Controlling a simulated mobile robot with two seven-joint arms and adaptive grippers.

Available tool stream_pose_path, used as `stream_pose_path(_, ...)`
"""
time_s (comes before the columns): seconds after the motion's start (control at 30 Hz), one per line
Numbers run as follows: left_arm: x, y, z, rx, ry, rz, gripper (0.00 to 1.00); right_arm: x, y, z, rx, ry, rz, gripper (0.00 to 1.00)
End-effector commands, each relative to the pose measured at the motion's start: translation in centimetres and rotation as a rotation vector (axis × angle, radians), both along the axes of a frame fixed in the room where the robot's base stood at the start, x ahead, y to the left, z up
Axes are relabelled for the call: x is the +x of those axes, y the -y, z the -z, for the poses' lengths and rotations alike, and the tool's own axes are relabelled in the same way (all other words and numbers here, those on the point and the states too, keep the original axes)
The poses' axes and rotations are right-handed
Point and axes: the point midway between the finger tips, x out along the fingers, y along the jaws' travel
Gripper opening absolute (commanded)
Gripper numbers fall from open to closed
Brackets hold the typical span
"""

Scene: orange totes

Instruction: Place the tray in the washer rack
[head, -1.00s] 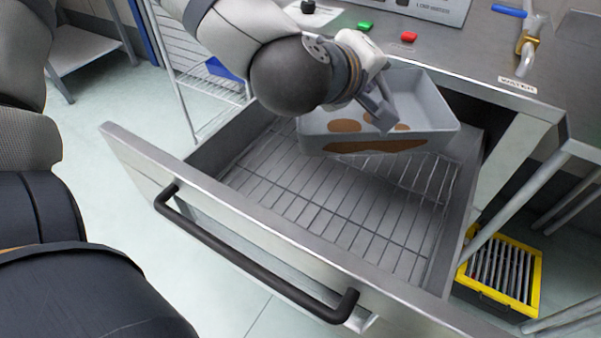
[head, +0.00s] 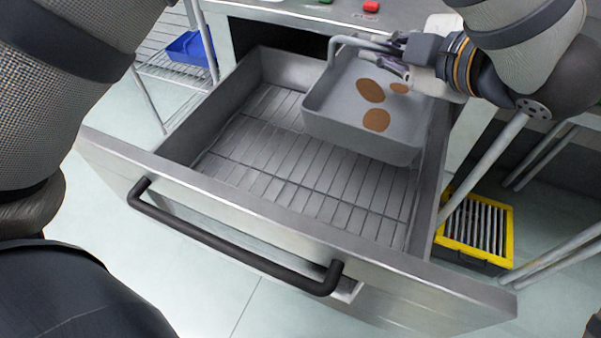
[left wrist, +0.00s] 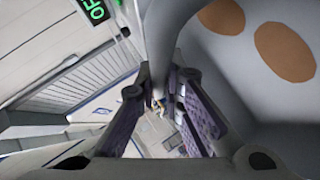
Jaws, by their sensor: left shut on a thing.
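The grey tray (head: 345,115) has brown stains inside and a bar handle (head: 340,50) at its far side. My left gripper (head: 395,58) comes in from the upper right of the head view and is shut on this handle. In the left wrist view the handle bar (left wrist: 158,50) runs between the two fingers (left wrist: 165,110), and the stained tray (left wrist: 245,60) is at the right. The washer rack (head: 280,165) is a wire grid in the pulled-out steel drawer. The tray is over its far right part, tilted; I cannot tell whether they touch. My right gripper is not in view.
The drawer front (head: 290,225) has a black handle (head: 230,248). The counter with green and red buttons (head: 371,6) is behind. A yellow-framed crate (head: 480,230) is on the floor at right, a blue bin (head: 190,47) on a shelf at left. The rack's near left part is clear.

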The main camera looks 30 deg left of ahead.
Motion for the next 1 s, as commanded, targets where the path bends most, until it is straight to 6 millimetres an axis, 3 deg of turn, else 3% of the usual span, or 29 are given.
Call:
stream_pose_path(0.07,-0.9,1.3,0.3,0.001,0.002,-0.032,0.00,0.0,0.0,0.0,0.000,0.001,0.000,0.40)
stream_pose_path(0.2,-0.9,1.0,3.4,0.002,-0.005,-0.033,0.00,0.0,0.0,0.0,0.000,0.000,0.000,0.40)
stream_pose_path(0.5,-0.9,1.0,12.9,0.003,-0.025,-0.032,0.00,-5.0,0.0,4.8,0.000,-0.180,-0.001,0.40)
stream_pose_path(0.67,-0.9,0.8,15.0,0.002,-0.012,-0.032,0.00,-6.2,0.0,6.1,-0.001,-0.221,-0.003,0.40)
stream_pose_path(0.77,-0.9,-1.1,15.3,0.003,-0.004,-0.035,0.00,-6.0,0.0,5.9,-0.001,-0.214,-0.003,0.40)
stream_pose_path(1.0,-1.4,-8.7,18.7,0.002,-0.004,-0.036,0.00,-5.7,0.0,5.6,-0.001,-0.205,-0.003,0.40)
